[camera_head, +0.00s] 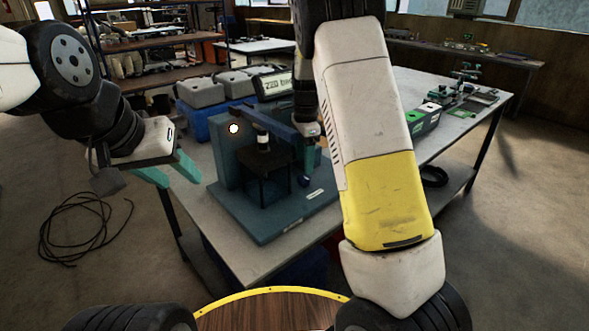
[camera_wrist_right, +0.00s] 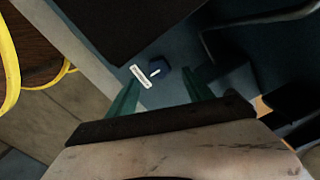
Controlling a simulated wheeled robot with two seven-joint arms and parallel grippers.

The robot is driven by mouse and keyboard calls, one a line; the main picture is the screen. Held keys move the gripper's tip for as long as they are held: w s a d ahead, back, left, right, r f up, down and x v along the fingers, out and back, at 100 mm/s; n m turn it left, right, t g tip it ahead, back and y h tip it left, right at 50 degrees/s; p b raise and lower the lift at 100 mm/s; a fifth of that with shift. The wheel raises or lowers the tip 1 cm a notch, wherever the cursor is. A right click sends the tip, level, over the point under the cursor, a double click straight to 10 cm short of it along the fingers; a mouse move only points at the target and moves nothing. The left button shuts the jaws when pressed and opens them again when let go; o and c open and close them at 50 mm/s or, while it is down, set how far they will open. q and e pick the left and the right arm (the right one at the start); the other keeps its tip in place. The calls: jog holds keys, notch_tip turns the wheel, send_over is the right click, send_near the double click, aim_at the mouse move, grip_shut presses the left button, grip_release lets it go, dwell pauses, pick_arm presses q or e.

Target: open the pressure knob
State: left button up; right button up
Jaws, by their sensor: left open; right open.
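A blue test stand (camera_head: 230,165) stands on the grey table, with a round pale gauge face (camera_head: 233,128) on its upright part. A small dark blue knob (camera_head: 304,182), likely the pressure knob, sits low at the front right of its base, beside a white label (camera_head: 315,194). The right wrist view shows the knob (camera_wrist_right: 159,71) with a white mark on top and the label (camera_wrist_right: 140,76) beside it. My right gripper (camera_head: 308,160) is open above the knob, its green fingers either side of it in the wrist view; contact cannot be told. My left gripper (camera_head: 171,174) is open and empty, left of the stand.
The grey table (camera_head: 265,262) has bare room at its front edge. A green and grey box (camera_head: 424,119) and small parts stand to the right. Grey cases (camera_head: 202,93) lie behind the stand. A black cable (camera_head: 75,225) lies on the floor at the left.

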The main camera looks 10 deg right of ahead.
aim_at(304, 177)
notch_tip(304, 177, down, 7)
jog(key=shift+r, duration=0.1)
dwell(0.3)
grip_shut()
jog(key=n, duration=0.5)
jog(key=shift+n, duration=2.6)
